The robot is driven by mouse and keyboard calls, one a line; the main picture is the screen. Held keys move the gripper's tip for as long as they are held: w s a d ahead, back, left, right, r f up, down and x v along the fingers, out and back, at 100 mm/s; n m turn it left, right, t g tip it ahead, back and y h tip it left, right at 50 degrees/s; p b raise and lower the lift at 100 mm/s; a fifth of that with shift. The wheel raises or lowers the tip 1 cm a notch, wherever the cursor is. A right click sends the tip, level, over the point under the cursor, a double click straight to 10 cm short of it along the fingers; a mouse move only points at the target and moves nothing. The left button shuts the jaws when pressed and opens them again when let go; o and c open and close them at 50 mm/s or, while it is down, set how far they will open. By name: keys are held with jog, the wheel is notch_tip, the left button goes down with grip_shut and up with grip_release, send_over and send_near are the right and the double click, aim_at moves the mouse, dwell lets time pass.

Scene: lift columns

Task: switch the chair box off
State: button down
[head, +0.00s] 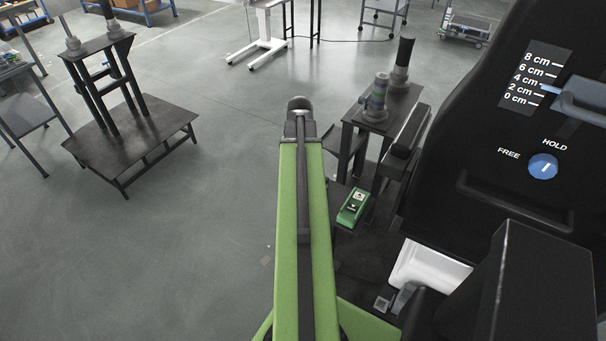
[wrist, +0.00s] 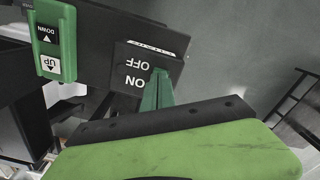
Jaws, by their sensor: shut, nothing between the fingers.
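The chair box (wrist: 122,60) shows in the wrist view as a dark box with upside-down white OFF and ON lettering. My gripper (wrist: 160,71) appears as two dark green tapering fingers, shut and empty, over the box face beside the lettering. Its fingers cover part of that face, and I cannot make out the switch or whether the fingertips touch it. In the head view my green arm reaches forward through the middle; my fingers and the box lettering cannot be seen there.
A green UP/DOWN hand control (wrist: 55,40) is close to the box; a green unit (head: 355,207) also shows in the head view. The black chair-like panel (head: 480,130) with a blue FREE/HOLD knob (head: 543,167) stands at right. A dark stand (head: 130,125) is at left, with open floor between.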

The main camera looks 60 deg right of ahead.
jog(key=shift+f+b, duration=0.4)
jog(key=shift+f, duration=0.05)
notch_tip(320, 180, up, 7)
jog(key=p, duration=0.7)
jog(key=shift+r, duration=0.1)
jog(key=shift+w, duration=0.1)
dwell(0.3)
